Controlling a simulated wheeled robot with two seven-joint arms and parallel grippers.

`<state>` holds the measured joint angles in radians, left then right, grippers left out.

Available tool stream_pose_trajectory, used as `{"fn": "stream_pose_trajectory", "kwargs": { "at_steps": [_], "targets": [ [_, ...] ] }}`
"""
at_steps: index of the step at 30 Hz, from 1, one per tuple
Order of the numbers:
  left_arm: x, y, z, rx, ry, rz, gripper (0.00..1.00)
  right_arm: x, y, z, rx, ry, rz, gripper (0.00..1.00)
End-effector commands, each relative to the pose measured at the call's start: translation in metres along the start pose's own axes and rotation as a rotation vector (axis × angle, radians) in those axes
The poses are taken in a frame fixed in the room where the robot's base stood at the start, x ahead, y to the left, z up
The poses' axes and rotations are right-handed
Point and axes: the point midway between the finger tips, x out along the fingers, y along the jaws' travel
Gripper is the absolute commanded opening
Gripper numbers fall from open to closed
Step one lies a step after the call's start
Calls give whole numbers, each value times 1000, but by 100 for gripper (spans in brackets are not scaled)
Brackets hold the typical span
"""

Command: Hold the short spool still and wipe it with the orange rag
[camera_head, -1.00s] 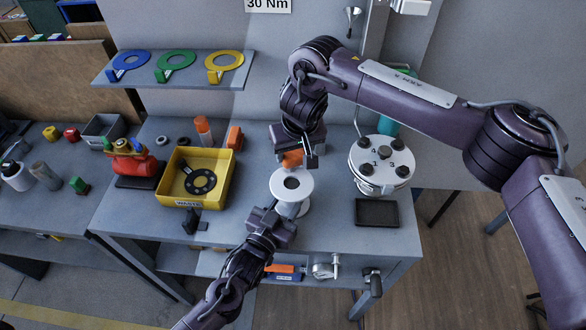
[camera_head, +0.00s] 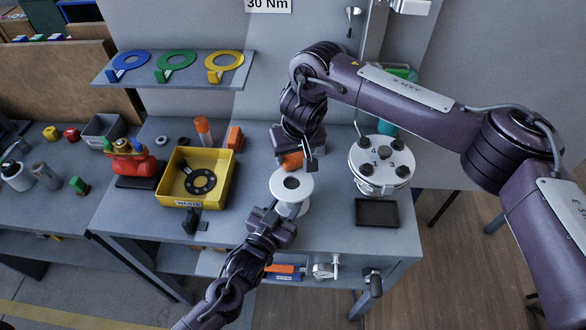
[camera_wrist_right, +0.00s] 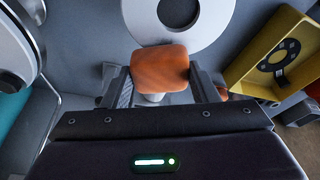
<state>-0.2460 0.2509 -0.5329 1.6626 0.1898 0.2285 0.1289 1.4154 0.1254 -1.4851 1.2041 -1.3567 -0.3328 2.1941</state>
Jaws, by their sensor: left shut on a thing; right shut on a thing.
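The short spool (camera_head: 291,183) is white with a round flange and a dark bore. It stands upright near the front of the bench. My left gripper (camera_head: 283,213) is shut on its near side, below the top flange; the flange partly hides the fingertips. My right gripper (camera_head: 301,161) is just behind the spool, shut on the orange rag (camera_head: 293,161). In the right wrist view, the rag (camera_wrist_right: 160,68) sits between the two fingers and overlaps the edge of the spool's flange (camera_wrist_right: 212,22). I cannot tell whether they touch.
A yellow waste bin (camera_head: 219,180) holding a dark ring stands left of the spool. A white round flanged vessel (camera_head: 381,160) and a dark tray (camera_head: 377,212) are at right. An orange block (camera_head: 235,138) and orange-capped bottle (camera_head: 203,130) stand behind the bin.

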Motion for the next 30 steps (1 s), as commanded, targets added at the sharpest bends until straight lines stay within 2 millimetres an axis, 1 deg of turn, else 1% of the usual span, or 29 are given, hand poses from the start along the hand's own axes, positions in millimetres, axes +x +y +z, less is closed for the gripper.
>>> {"fn": "stream_pose_trajectory", "kwargs": {
  "at_steps": [3, 8, 18, 21, 30],
  "targets": [
    [0, 0, 0, 0, -1, 0, 4, 3, 0, 1, 0, -1, 0, 35],
    [0, 0, 0, 0, -1, 0, 4, 2, -2, 4, -1, 0, -1, 35],
    [0, 0, 0, 0, -1, 0, 4, -7, -13, 30, -2, -2, -2, 35],
    [0, 0, 0, 0, -1, 0, 4, -9, -15, 34, -1, 0, -1, 35],
    [0, 0, 0, 0, -1, 0, 4, -10, -15, 36, 1, 1, 0, 35]
  ]
}}
